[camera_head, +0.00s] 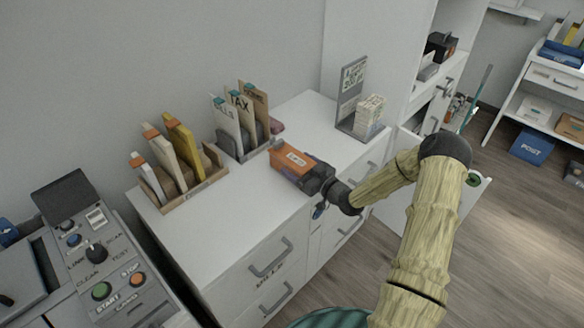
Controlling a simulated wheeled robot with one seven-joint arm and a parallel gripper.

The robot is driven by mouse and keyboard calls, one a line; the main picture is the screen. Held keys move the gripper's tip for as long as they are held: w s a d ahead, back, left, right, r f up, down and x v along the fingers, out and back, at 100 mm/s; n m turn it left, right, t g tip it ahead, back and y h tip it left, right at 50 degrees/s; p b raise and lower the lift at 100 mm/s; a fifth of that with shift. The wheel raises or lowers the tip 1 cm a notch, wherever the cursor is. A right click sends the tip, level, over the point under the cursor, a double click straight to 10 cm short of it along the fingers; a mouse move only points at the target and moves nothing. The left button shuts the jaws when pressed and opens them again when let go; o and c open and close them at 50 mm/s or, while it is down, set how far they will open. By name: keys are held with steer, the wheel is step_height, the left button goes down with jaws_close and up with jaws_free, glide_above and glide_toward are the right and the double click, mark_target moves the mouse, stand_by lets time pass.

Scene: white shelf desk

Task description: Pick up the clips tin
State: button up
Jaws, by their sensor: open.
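An orange box-shaped tin (291,161) with a small white label sits on the white desk top, near its front edge. The label is too small to read surely, but this looks like the clips tin. My dark gripper (314,179) is open at the tin's right end, reaching in from the front right. The fingers are close to the tin or overlap it in this view. I cannot tell whether they touch it or stand on both sides of it.
File holders (190,189) stand behind and left, with another file rack (242,152) close behind the tin. A pinkish object (277,127) lies beside that rack. A grey sign stand (351,90) with a paper stack (369,113) is at right. The desk top (222,225) is clear at front left.

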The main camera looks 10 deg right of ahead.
stand_by(0.3)
steer(key=c, duration=1.1)
steer(key=shift+r, duration=0.1)
step_height(320, 180, up, 10)
steer(key=shift+f, duration=0.1)
steer(key=shift+c, duration=0.2)
